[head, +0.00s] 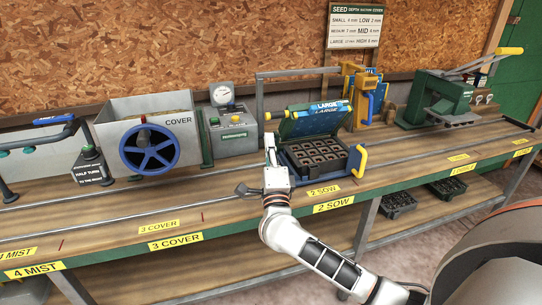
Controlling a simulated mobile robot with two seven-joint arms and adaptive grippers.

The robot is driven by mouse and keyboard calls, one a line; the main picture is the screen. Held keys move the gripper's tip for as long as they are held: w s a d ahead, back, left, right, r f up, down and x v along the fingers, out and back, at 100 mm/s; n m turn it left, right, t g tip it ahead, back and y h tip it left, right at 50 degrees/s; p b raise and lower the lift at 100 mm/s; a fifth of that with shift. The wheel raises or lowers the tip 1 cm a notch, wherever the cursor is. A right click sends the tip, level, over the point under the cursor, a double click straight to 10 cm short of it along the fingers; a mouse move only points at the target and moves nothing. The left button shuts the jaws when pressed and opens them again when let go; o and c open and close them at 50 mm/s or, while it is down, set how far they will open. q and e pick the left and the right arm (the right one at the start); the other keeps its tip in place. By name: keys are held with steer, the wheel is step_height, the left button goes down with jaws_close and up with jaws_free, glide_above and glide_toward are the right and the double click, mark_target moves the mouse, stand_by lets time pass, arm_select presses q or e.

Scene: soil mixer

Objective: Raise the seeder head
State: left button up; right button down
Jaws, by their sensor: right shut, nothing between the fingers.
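The seeder head (312,124) is a blue and green unit marked LARGE at the 2 SOW station. It sits tilted over the back edge of a black cell tray (318,154), whose cells show uncovered in front of it. The tray rests in a blue holder with a yellow handle (359,160) on its right. My right gripper (270,150) is shut and empty, pointing up at the left side of the seeder station. Whether it touches the head's left side cannot be told. My left gripper is out of view.
A grey cover box with a blue handwheel (149,149) and a gauge unit (232,130) stand left. A yellow and blue device (362,95) and a green lever press (440,98) stand right. Rails run along the bench; its front strip (120,222) is clear.

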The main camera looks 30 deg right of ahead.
mark_target(266, 118)
steer(key=x, duration=0.5)
steer(key=shift+w+d+r, duration=0.1)
steer(key=shift+w+d, duration=0.05)
steer(key=shift+w, duration=0.2)
steer(key=shift+w+r, duration=0.2)
steer(key=shift+r, duration=0.05)
